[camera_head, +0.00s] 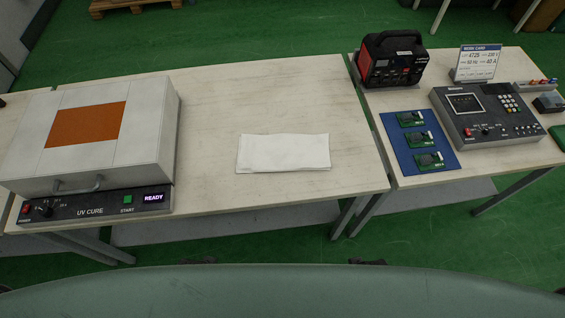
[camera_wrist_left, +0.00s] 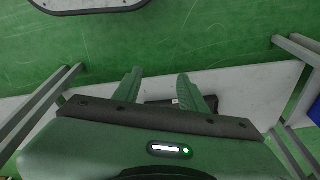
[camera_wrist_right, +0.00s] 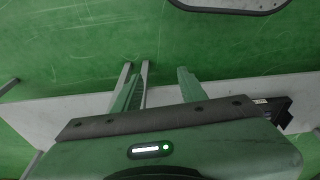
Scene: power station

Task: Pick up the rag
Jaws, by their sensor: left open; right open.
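The rag (camera_head: 283,153) is a white folded cloth lying flat on the pale wooden table (camera_head: 225,100), right of its middle in the head view. Neither wrist view shows it. My left gripper (camera_wrist_left: 158,82) is open and empty in the left wrist view, with green floor and a grey shelf beyond its fingers. My right gripper (camera_wrist_right: 160,78) is open and empty in the right wrist view, also over floor and shelf. Neither gripper shows clearly in the head view.
A UV cure box (camera_head: 90,140) stands on the table's left. On the right table are a red and black power unit (camera_head: 391,62), a blue mat (camera_head: 402,163) with green boards, a console (camera_head: 485,115) and a work card (camera_head: 478,62). The table around the rag is clear.

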